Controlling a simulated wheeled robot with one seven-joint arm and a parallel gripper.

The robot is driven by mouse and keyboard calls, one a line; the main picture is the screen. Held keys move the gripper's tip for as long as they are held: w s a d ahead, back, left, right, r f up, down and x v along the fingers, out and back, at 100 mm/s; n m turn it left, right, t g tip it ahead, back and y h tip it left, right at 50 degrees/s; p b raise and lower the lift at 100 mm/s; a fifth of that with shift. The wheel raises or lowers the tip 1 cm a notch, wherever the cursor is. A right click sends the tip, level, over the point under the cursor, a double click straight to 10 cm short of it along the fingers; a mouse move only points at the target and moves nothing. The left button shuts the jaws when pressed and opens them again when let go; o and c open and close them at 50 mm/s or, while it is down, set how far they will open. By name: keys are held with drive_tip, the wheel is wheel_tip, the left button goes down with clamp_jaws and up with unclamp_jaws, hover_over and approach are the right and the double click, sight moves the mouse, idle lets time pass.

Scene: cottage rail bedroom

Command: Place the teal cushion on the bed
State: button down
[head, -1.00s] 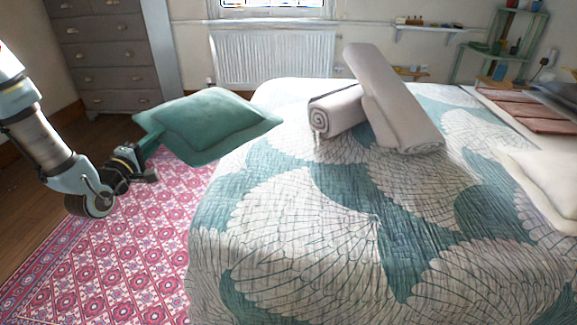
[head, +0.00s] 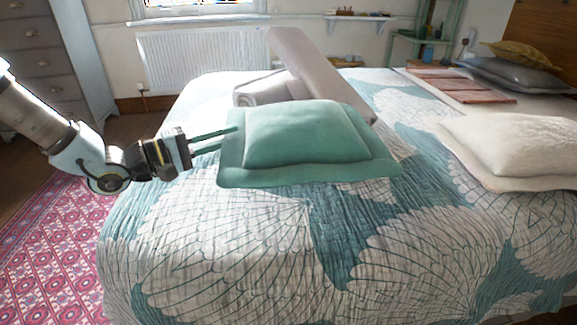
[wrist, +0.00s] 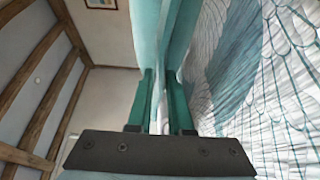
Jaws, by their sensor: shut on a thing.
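The teal cushion (head: 305,138) is a flanged square pillow, roughly level, in the head view over the bed (head: 230,240). My gripper (head: 228,138) is shut on its left edge. In the wrist view the cushion (wrist: 150,30) runs out from between my gripper's fingers (wrist: 162,100), and the patterned bedspread (wrist: 270,70) fills the right side. The cushion covers part of the bed and the lower part of the towels behind it. I cannot tell whether its underside touches the bedspread.
Rolled and folded pale towels (head: 310,68) lie on the bed just behind the cushion. A cream pillow (head: 510,148) is at the right, with several reddish-brown flat pieces (head: 460,85) and a grey pillow (head: 515,75) beyond. The near part of the bed is clear.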

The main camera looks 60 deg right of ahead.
wheel_tip(320, 180, down, 10)
drive_tip(key=shift+r+b, duration=0.1)
drive_tip(key=shift+b, duration=0.4)
drive_tip(key=c, duration=0.8)
unclamp_jaws()
drive_tip(key=shift+c, duration=0.2)
drive_tip(key=v, duration=1.2)
